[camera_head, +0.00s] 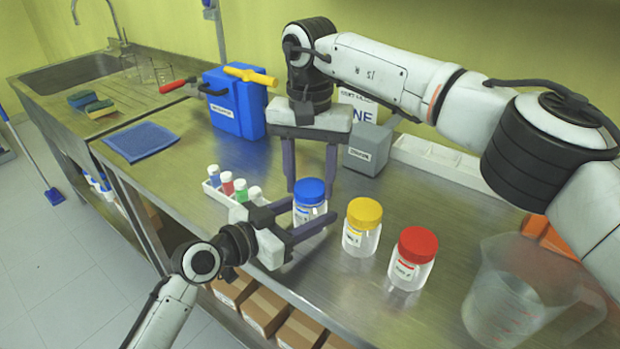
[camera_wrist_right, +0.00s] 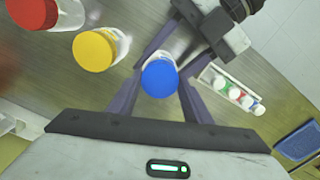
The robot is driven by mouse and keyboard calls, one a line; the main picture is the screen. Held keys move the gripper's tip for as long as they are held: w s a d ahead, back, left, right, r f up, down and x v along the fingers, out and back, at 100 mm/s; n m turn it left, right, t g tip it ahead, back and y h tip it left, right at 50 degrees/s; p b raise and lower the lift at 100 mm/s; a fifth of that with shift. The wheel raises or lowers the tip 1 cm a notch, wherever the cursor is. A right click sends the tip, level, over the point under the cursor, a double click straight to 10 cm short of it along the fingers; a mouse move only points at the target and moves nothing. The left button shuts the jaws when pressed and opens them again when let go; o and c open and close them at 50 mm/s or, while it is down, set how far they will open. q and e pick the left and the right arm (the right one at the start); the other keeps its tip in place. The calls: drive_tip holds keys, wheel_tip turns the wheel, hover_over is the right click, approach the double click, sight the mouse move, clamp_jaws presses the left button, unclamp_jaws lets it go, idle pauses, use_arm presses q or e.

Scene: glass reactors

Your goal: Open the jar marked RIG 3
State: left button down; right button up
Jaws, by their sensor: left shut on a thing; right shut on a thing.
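A clear jar with a blue lid (camera_head: 310,191) stands on the steel bench, its label mostly hidden by a finger. My left gripper (camera_head: 308,220) is shut on the jar's body from the left. My right gripper (camera_head: 311,183) comes down from above, with its fingers on both sides of the blue lid, shut on it. In the right wrist view the blue lid (camera_wrist_right: 159,78) sits between the fingers and looks seated on the jar. A yellow-lidded jar (camera_head: 362,228) and a red-lidded jar (camera_head: 411,259) stand to the right, their labels too small to read surely.
A rack of small vials (camera_head: 228,185) is close on the left. A blue box (camera_head: 236,104), a grey box (camera_head: 368,148) and a white tray (camera_head: 440,163) stand behind. A clear beaker (camera_head: 525,295) is at front right. The bench's front edge is near my left gripper.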

sight(310, 187)
drive_tip(key=shift+r, duration=0.15)
drive_tip(key=shift+r, duration=0.95)
drive_tip(key=shift+r, duration=2)
use_arm(q)
drive_tip(key=c, duration=0.7)
unclamp_jaws()
drive_tip(key=shift+c, duration=0.2)
